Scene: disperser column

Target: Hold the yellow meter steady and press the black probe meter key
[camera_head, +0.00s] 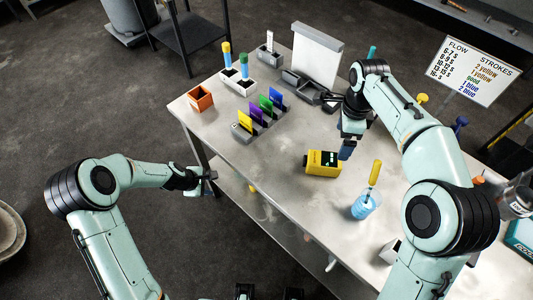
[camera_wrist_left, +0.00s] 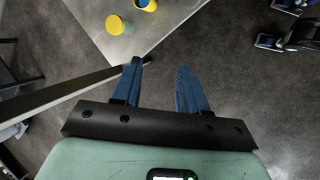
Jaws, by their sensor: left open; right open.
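The yellow meter (camera_head: 318,170) lies on the grey table, with a dark display showing green marks on its upper face. A separate black key cannot be made out at this size. My right gripper (camera_head: 346,150) is open, pointing down just right of the meter; the gap between them is hard to judge. My left gripper (camera_head: 209,181) is open and empty, off the table's left front edge and well away from the meter. In the left wrist view its two blue fingers (camera_wrist_left: 159,80) are apart with nothing between them.
The table (camera_head: 290,205) is clear left of the meter. A blue beaker with a yellow-handled tool (camera_head: 364,206) stands to the right front. A rack of coloured cards (camera_head: 243,132), an orange box (camera_head: 200,99) and a white panel (camera_head: 316,55) stand further back.

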